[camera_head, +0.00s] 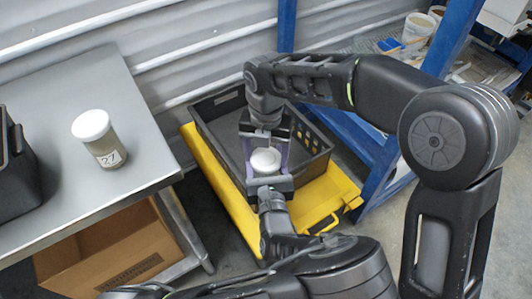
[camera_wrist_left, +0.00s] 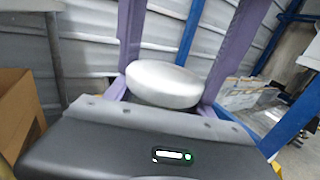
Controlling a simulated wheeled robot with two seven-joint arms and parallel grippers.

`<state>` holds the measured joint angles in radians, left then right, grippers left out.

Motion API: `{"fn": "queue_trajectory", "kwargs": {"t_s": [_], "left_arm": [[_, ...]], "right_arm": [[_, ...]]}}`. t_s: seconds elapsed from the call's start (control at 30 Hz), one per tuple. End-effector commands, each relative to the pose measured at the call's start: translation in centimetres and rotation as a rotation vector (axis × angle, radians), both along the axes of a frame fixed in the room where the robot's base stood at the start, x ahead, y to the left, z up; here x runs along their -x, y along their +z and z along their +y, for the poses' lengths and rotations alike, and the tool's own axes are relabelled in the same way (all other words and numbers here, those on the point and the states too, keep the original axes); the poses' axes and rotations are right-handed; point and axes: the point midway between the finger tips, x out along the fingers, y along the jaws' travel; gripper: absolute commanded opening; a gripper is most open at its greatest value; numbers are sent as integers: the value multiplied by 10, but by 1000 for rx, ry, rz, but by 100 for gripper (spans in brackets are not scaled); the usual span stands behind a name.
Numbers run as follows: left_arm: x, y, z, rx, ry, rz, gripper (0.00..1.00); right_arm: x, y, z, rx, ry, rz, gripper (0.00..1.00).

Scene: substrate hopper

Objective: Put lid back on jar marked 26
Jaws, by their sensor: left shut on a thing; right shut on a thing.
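A round white lid (camera_head: 264,159) is between the purple fingers of my right gripper (camera_head: 266,168), which reaches down from above and is shut on it. The lid also shows in the left wrist view (camera_wrist_left: 163,84), between the same purple fingers. My left gripper (camera_head: 270,184) is just below and in front of the lid; its dark body fills the bottom of the left wrist view. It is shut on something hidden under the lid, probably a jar. No number shows there, and I cannot tell whether the lid touches it. A lidded jar marked 27 (camera_head: 104,143) stands on the metal table.
The steel table (camera_head: 60,215) is at the left, with a black bin (camera_head: 15,170) on it and a cardboard box (camera_head: 110,250) below. Behind my grippers a dark crate (camera_head: 207,118) sits on a yellow platform (camera_head: 222,192). Blue posts (camera_head: 380,175) stand at the right.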

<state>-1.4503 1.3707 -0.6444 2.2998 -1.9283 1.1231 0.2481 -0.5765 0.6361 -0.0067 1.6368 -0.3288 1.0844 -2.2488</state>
Motion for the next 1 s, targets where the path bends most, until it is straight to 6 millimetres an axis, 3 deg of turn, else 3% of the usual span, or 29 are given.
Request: {"fn": "queue_trajectory", "kwargs": {"t_s": [0.37, 0.4, 0.67, 1.0], "left_arm": [[0, 1, 0, 0, -1, -1, 0], [0, 1, 0, 0, -1, -1, 0], [0, 1, 0, 0, -1, -1, 0], [0, 1, 0, 0, 0, -1, 0]], "right_arm": [[0, 0, 0, -1, 0, -1, 22], [0, 0, 0, -1, 0, 0, 70], [0, 0, 0, -1, 0, 0, 91], [0, 6, 0, -2, 0, -1, 91]]}}
